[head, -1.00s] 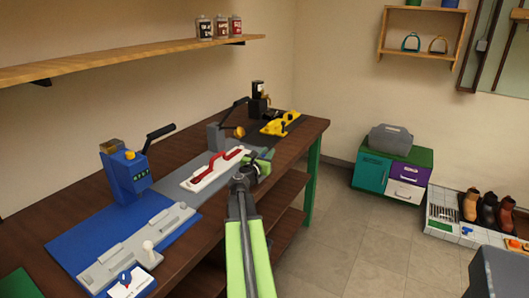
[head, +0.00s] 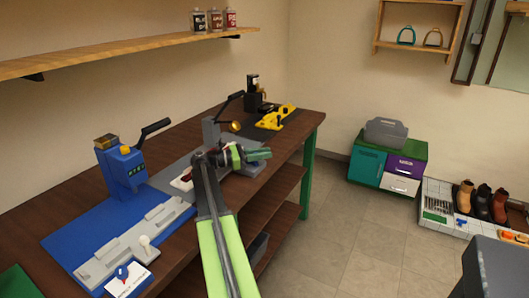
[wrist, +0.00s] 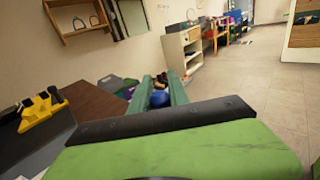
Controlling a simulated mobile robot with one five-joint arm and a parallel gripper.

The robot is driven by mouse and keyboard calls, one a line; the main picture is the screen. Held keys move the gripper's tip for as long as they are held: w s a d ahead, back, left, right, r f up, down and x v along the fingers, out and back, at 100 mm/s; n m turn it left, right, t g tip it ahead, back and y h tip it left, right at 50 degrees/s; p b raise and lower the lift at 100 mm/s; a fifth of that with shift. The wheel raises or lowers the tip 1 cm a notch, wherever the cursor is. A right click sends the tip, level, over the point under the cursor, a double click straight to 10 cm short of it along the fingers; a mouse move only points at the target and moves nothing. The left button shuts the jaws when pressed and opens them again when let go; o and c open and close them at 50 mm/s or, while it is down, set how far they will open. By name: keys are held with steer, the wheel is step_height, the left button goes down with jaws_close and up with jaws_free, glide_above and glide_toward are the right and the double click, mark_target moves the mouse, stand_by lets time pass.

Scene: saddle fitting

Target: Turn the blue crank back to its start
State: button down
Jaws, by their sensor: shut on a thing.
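A blue machine (head: 120,168) stands upright on the bench at the left in the head view. Its crank arm (head: 155,128) is black and slants up to the right. My gripper (head: 262,154) is well to the right of this machine, over the front edge of the bench, with its green jaws pointing right. In the wrist view, a blue rounded thing (wrist: 160,98) sits between my jaws (wrist: 161,84), which are shut on it. I cannot tell whether it belongs to a crank. My arm and wrist hide part of the bench behind them.
A grey post (head: 211,132) with a black lever and a yellow clamp (head: 275,118) stand farther back on the bench. A partly hidden red-handled white thing (head: 183,178) lies behind my arm. A cabinet (head: 385,160) stands at the back wall. The floor between is clear.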

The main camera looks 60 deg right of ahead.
steer(key=shift+w+a+m+g+y, duration=0.1)
steer(key=shift+a+m+g+y, duration=0.2)
steer(key=shift+m+g+y, duration=0.45)
steer(key=shift+s+a+r+m+g+y, duration=0.1)
steer(key=shift+s+a+m+g+y, duration=0.2)
steer(key=shift+y, duration=0.25)
steer(key=shift+a, duration=0.1)
steer(key=shift+s, duration=0.1)
steer(key=c, duration=1.3)
jaws_free()
steer(key=shift+o, duration=0.2)
